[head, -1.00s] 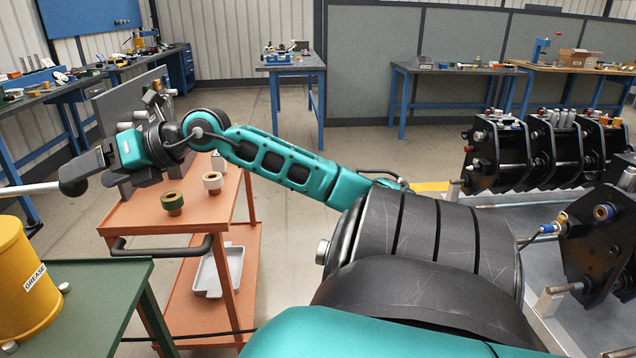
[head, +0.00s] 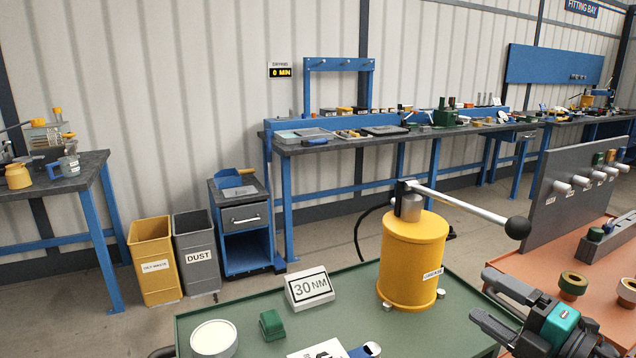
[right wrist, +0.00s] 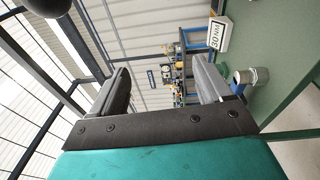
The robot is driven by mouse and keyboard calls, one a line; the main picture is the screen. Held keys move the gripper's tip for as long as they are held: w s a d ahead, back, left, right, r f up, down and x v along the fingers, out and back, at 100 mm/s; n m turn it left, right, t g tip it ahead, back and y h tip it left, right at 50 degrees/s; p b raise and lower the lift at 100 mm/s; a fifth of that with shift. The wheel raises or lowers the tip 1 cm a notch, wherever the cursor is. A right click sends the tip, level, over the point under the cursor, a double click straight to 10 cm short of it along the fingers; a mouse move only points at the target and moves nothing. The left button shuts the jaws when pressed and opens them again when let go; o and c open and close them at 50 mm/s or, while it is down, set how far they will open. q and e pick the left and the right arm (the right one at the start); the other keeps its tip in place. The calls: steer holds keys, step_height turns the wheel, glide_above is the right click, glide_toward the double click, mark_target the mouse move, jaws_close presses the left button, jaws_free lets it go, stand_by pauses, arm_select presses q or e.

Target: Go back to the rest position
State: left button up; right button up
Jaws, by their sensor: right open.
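My right gripper (head: 497,305) is at the lower right of the head view, above the gap between the green table and the orange cart. Its two fingers are apart with nothing between them. In the right wrist view the open fingers (right wrist: 164,88) also show empty. My left gripper is not in view.
A yellow grease pump (head: 411,262) stands on the green table (head: 240,300), its ball-ended lever reaching right, close to my gripper. A 30 NM sign (head: 309,288) is left of it. The orange cart (head: 530,268) carries ringed couplers (head: 573,285) near my right wrist.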

steer(key=s+a+f+m+g+h, duration=0.1)
steer(key=s+a+f+m+h, duration=0.1)
steer(key=s+a+f+m, duration=0.2)
steer(key=s+a+f+m+g+h, duration=0.2)
steer(key=s+a+f+m, duration=0.1)
steer(key=s+f+m, duration=0.4)
steer(key=s+a+f+m+g+h, duration=0.2)
steer(key=s+f+m, duration=0.4)
steer(key=f+m, duration=0.5)
step_height(320, 180, down, 5)
steer(key=a+h, duration=0.1)
steer(key=a, duration=0.1)
steer(key=shift+a+r+p, duration=0.2)
steer(key=shift+a+p, duration=0.1)
steer(key=shift+p, duration=0.05)
